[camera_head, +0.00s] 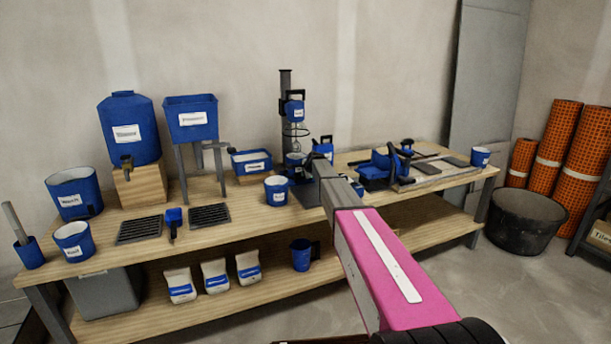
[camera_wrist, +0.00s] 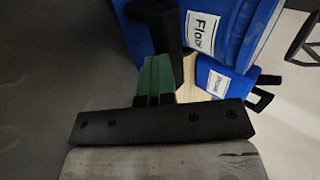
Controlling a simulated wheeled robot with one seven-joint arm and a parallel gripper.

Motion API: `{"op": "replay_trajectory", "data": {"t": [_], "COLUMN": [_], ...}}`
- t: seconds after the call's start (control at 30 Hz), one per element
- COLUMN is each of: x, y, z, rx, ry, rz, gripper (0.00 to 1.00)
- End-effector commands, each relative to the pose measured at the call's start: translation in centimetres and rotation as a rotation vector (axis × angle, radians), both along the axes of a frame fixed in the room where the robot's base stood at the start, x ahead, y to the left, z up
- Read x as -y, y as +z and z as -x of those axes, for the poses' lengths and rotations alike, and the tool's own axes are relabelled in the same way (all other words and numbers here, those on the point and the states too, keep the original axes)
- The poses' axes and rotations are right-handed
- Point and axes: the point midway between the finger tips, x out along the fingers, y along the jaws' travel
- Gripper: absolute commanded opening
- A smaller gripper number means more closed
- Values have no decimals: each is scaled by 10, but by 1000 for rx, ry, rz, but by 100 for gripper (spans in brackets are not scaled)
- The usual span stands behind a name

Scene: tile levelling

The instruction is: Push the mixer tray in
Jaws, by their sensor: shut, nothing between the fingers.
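The mixer (camera_head: 285,90) stands near the middle of the bench, with a blue head, a whisk and a dark upright post.
A labelled blue bucket (camera_head: 276,189) stands left of the mixer base. A blue tool (camera_head: 378,168) and a grey board (camera_head: 440,173) lie to the right. Blue tanks (camera_head: 129,133) stand at the left. The lower shelf holds white bags (camera_head: 215,276) and a blue jug (camera_head: 301,255).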

Motion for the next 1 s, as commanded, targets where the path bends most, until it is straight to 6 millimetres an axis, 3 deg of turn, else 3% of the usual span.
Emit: {"op": "replay_trajectory", "data": {"t": [0.03,0.27,0.57,1.0], "x": [-3,0,18,37], "y": [0,1,1,62], "z": [-8,-2,43,101], "rx": [9,9,3,2], "ry": [-1,-1,1,1], "rz": [-3,-4,-1,0], "gripper": [0,0,0,0]}}
